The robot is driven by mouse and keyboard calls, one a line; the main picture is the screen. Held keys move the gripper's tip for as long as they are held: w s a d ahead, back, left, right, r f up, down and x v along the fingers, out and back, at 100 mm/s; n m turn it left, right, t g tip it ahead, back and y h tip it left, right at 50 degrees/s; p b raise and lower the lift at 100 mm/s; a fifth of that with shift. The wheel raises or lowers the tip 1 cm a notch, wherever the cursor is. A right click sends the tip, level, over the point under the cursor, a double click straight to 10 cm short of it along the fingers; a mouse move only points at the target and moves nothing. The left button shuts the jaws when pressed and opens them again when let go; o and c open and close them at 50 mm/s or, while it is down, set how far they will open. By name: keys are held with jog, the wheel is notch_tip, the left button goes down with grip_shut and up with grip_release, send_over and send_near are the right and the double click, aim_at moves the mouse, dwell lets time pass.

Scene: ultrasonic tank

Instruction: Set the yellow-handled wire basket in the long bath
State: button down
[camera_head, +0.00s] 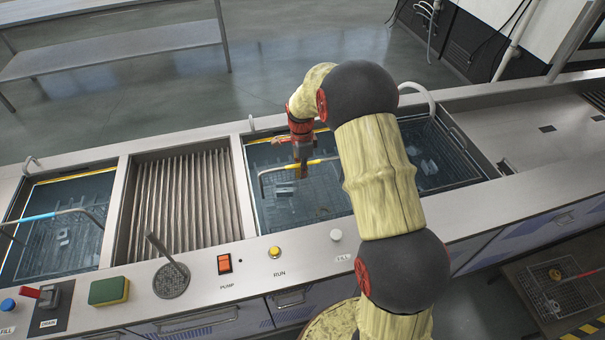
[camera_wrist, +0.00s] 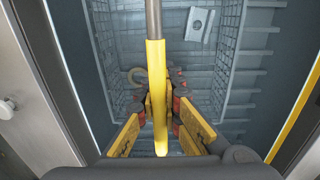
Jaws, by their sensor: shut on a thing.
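My gripper (camera_head: 302,172) is over the middle water-filled tank (camera_head: 240,172), pointing down. It is shut on the yellow grip of the wire basket's handle (camera_head: 272,167). In the wrist view the yellow grip (camera_wrist: 156,65) runs between the fingers, and the wire basket (camera_wrist: 232,50) shows below. A pale metal part (camera_wrist: 199,25) lies in the basket. The basket is within the tank's opening, with its handle near rim height. I cannot tell whether its bottom touches the tank floor. My arm hides part of the tank's right side.
A blue-handled basket (camera_head: 40,217) sits in the left tank, and a white-handled one (camera_head: 428,104) in the right tank. A ribbed drainboard (camera_head: 182,200) lies left of the middle tank. A sponge (camera_head: 108,291), strainer (camera_head: 171,279) and buttons line the front ledge.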

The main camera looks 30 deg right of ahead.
jog(key=c, duration=2)
grip_release()
jog(key=shift+f, duration=0.1)
jog(key=shift+o, duration=0.2)
